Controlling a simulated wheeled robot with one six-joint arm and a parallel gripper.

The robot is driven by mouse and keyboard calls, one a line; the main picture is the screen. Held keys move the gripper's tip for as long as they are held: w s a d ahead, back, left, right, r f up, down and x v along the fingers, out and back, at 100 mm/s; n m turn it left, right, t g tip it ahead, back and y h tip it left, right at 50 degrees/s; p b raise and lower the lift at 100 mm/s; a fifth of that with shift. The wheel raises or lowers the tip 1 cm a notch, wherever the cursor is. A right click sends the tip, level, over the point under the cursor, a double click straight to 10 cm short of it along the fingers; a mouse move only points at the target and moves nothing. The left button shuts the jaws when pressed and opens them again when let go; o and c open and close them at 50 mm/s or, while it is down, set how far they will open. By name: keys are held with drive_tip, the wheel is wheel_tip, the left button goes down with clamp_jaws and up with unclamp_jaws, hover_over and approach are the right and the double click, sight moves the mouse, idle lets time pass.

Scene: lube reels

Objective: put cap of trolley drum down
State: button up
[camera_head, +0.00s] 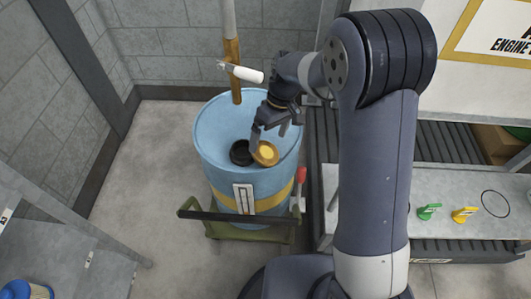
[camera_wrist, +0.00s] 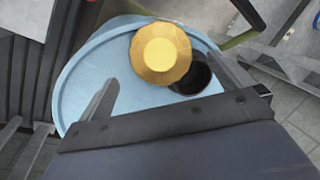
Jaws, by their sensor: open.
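A light blue drum (camera_head: 215,163) with a yellow band stands on a green trolley (camera_head: 230,233). The yellow cap (camera_head: 266,153) lies on the drum top, just right of a dark round opening (camera_head: 240,152). In the wrist view the cap (camera_wrist: 160,53) partly overlaps the edge of the opening (camera_wrist: 192,78). My gripper (camera_head: 270,130) is over the drum top at the cap. In the wrist view its two fingers (camera_wrist: 168,84) are spread apart, with the cap beyond them and no contact visible. The gripper partly hides the drum top in the head view.
A bench (camera_head: 440,236) with green (camera_head: 429,211) and yellow (camera_head: 464,215) tags is at right. Open floor (camera_head: 150,170) lies left of the drum.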

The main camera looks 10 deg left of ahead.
sight(265, 150)
drive_tip(key=x, duration=0.3)
drive_tip(key=shift+s+a+f, duration=0.15)
drive_tip(key=shift+a+f, duration=0.05)
drive_tip(key=shift+f, duration=0.15)
drive_tip(key=shift+c, duration=0.6)
drive_tip(key=c, duration=1)
drive_tip(key=shift+r, duration=0.15)
